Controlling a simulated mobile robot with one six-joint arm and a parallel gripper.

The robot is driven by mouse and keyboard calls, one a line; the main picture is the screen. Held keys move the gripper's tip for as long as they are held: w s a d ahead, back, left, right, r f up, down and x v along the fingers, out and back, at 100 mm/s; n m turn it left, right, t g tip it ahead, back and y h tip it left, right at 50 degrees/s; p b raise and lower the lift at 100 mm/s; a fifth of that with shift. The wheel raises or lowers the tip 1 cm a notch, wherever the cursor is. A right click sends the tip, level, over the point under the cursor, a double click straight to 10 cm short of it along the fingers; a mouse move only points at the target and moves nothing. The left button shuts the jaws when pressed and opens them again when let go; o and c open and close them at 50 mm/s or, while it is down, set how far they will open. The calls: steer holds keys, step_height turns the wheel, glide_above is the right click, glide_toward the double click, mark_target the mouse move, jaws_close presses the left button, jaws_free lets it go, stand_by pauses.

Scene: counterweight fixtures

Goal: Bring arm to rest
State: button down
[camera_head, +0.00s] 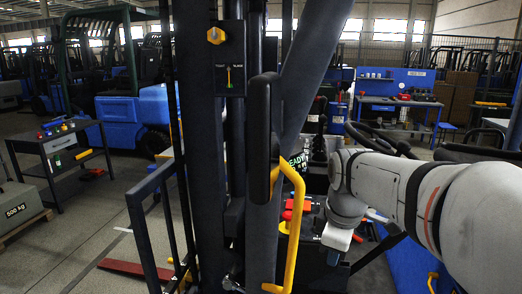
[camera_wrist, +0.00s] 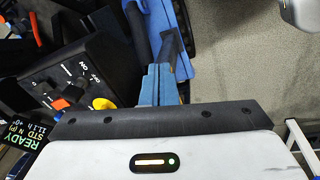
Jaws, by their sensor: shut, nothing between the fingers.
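My arm, white and grey, reaches in from the right in the head view and bends down at the wrist. My gripper (camera_head: 334,257) hangs at its end, small and partly hidden, over a dark console area of the forklift. In the wrist view my gripper (camera_wrist: 161,72) shows two blue-grey fingers close together with nothing between them. A dark control panel (camera_wrist: 68,85) with an orange-red switch (camera_wrist: 61,104) and a yellow knob (camera_wrist: 102,103) lies to their left. A display (camera_wrist: 30,133) reading READY is at the lower left. I see no contact with the panel.
A dark mast post (camera_head: 190,120) and a yellow grab handle (camera_head: 293,225) stand close in front, left of my arm. A steering wheel (camera_head: 377,138) is behind the wrist. A tool cart (camera_head: 62,150) and a 500 kg weight (camera_head: 18,212) stand at the left.

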steer(key=s+f+m+t, duration=0.1)
steer(key=s+f+m, duration=0.5)
steer(key=s+m, duration=0.6)
steer(key=shift+s+f+b, duration=0.3)
steer(key=c, duration=2.1)
jaws_free()
